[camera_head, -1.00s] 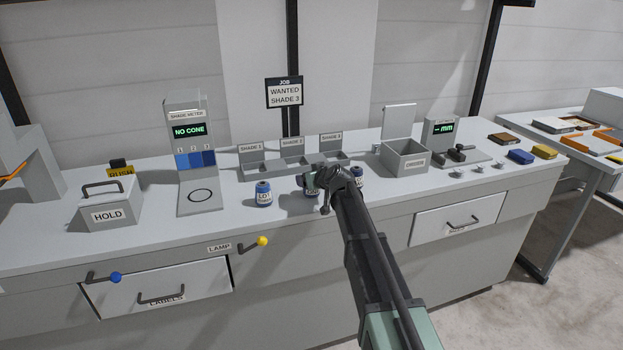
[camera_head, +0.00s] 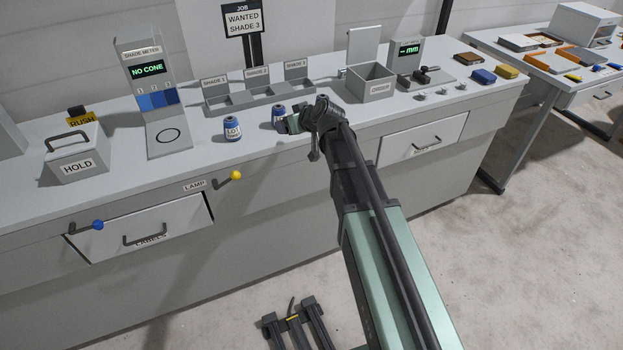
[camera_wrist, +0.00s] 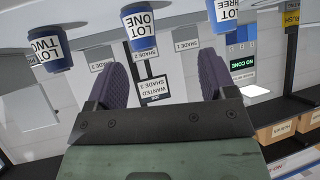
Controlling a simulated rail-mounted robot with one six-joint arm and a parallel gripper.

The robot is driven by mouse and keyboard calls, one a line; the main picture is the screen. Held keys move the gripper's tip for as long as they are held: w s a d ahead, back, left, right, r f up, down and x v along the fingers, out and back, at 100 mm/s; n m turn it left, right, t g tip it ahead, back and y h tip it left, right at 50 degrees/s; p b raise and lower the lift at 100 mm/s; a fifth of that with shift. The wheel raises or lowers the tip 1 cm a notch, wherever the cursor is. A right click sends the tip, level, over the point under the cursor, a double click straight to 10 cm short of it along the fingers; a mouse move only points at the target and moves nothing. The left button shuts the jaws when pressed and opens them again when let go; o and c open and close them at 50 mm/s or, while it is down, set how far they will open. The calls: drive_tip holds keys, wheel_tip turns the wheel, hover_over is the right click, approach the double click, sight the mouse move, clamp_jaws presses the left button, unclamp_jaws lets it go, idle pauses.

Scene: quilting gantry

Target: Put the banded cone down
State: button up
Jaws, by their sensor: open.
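Two blue cones with white LOT labels stand upright on the bench in the head view: LOT THREE (camera_head: 232,128) at left, and LOT ONE (camera_head: 278,117) beside my gripper (camera_head: 294,122). In the wrist view, the fingers of my gripper (camera_wrist: 161,78) are spread apart with nothing between them. That view shows LOT TWO (camera_wrist: 45,50) at left, LOT ONE (camera_wrist: 140,30) beyond the fingers and LOT THREE (camera_wrist: 230,16) at upper right. LOT TWO is hidden by my arm in the head view. I cannot tell which cone is the banded one.
The shade meter (camera_head: 168,136) reads NO CONE. Shade bins (camera_head: 258,99) stand behind the cones, below a sign (camera_head: 242,20) reading WANTED SHADE 3. The HOLD box (camera_head: 78,167) is at left, the ORDER box (camera_head: 371,88) at right. The front bench strip by the cones is clear.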

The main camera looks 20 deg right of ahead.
drive_tip(key=s+f+m+g+h, duration=0.2)
drive_tip(key=s+g, duration=0.3)
drive_tip(key=s, duration=0.9)
drive_tip(key=s+a+f+m+g+h, duration=0.1)
drive_tip(key=s+f+g, duration=0.4)
drive_tip(key=s, duration=1)
drive_tip(key=shift+s+a+f+m+h, duration=0.2)
drive_tip(key=shift+s+f+m+h, duration=0.15)
drive_tip(key=shift+h, duration=0.35)
drive_tip(key=shift+w, duration=0.15)
drive_tip(key=shift+o, duration=0.6)
